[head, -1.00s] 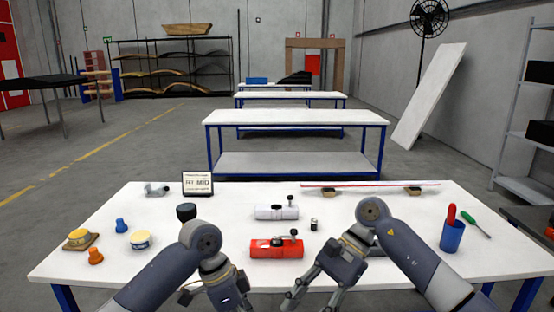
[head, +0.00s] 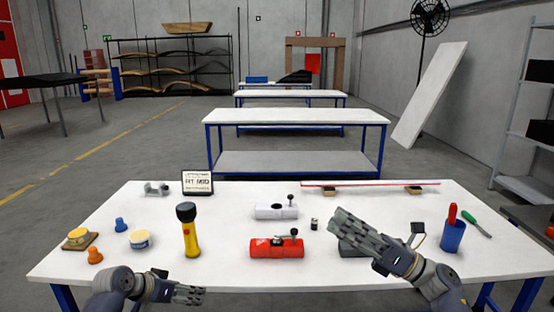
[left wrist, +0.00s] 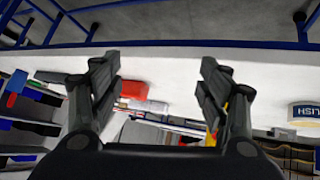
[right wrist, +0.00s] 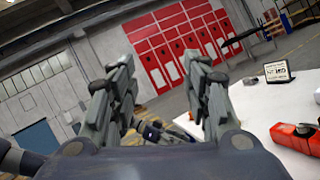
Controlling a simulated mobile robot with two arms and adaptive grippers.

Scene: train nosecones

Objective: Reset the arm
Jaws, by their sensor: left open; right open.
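My left gripper (head: 190,292) is low at the table's front edge, pointing right. In the left wrist view its fingers (left wrist: 157,80) are apart with nothing between them. My right gripper (head: 345,228) is raised over the right middle of the table, pointing left. In the right wrist view its fingers (right wrist: 163,85) are apart and empty. The white table (head: 320,278) carries a yellow and black flashlight (head: 191,235) standing upright, a red vise-like block (head: 272,248) and a white one (head: 275,211). My right gripper partly hides a dark item behind it.
At left are a yellow tin on a wooden block (head: 78,238), a polish tin (head: 140,240), and blue (head: 121,225) and orange (head: 95,256) knobs. A sign (head: 197,183) stands behind. At right are a blue cup (head: 453,236) with a red-handled tool and a green-handled tool (head: 477,225).

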